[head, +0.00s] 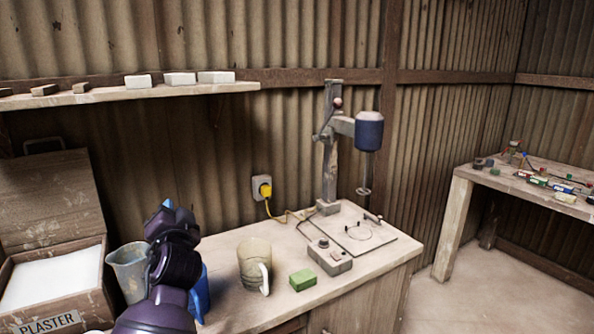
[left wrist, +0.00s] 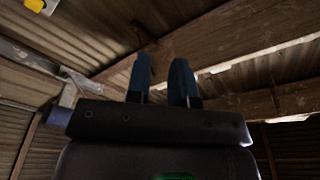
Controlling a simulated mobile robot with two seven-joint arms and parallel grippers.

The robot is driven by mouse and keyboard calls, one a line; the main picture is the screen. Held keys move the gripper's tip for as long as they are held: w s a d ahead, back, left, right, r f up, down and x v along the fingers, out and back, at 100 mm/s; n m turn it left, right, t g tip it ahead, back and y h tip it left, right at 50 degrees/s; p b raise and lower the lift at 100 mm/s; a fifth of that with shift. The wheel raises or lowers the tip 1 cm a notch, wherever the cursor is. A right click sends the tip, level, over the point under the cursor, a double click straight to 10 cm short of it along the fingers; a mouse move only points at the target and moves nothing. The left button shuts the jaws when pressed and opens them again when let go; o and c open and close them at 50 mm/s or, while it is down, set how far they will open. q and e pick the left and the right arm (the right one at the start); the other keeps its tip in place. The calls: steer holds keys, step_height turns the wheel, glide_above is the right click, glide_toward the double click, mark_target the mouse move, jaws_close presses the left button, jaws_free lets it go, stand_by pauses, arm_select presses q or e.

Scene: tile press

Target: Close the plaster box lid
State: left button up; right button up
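The plaster box (head: 50,322) stands at the left of the head view, with a "PLASTER" label on its front and white plaster (head: 52,277) inside. Its wooden lid (head: 47,195) is open, standing up behind the box and leaning back, with a handle at its top edge. My left gripper (head: 167,204) is raised to the right of the box, apart from the lid. In the left wrist view its two blue-grey fingers (left wrist: 161,75) point up toward the roof with an empty gap between them. My right gripper is in neither view.
A grey jug (head: 127,272) stands beside the box, partly behind my left arm. A blue object (head: 201,296), a clear mug (head: 254,262), a green block (head: 302,280) and a control box (head: 329,257) are on the bench. A drill press (head: 331,150) stands behind. A shelf (head: 110,94) hangs above.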

arm_select(q)
steer(key=s+d+f+n+g+h, duration=0.1)
steer(key=s+f+h, duration=0.4)
steer(key=f, duration=0.5)
steer(key=s+d+f+n+h, duration=0.1)
steer(key=s+f+h, duration=0.2)
steer(key=s+f, duration=0.6)
steer(key=s+a+f+n+g, duration=0.1)
steer(key=s+a+f+g, duration=0.2)
steer(key=s+f, duration=1.6)
steer(key=s+g, duration=0.2)
steer(key=s, duration=0.1)
steer(key=shift+s+f+n+g+y, duration=0.15)
steer(key=shift+f+n+g+y, duration=0.15)
steer(key=shift+f+n, duration=0.1)
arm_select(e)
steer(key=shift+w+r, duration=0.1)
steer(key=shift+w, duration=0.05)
